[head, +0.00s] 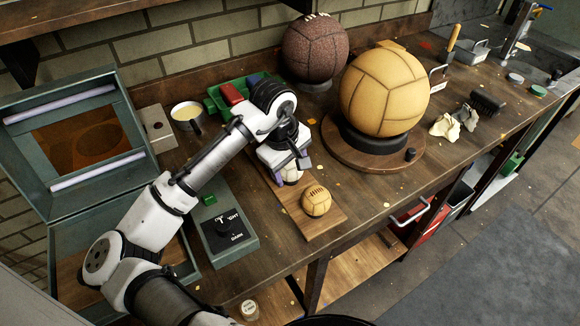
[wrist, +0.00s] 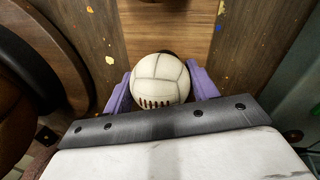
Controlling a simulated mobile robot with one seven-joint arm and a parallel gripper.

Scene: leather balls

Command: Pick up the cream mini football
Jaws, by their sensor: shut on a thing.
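The cream mini football (wrist: 160,80) is a small pale ball with dark lacing, between the two purple fingers of my gripper (wrist: 161,92) in the wrist view. The fingers are shut on its left and right sides. In the head view the cream ball (head: 292,174) shows partly below my gripper (head: 291,169), over the far part of a wooden board (head: 326,222). I cannot tell whether it touches the board. A tan mini football (head: 316,201) with dark lacing sits on the board just in front and to the right.
A large yellow ball (head: 384,92) stands on a round wooden base (head: 345,152) to the right. A dark red ball (head: 315,48) stands behind. A green tray (head: 213,104), a cup (head: 187,113) and an open teal box (head: 68,132) are left.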

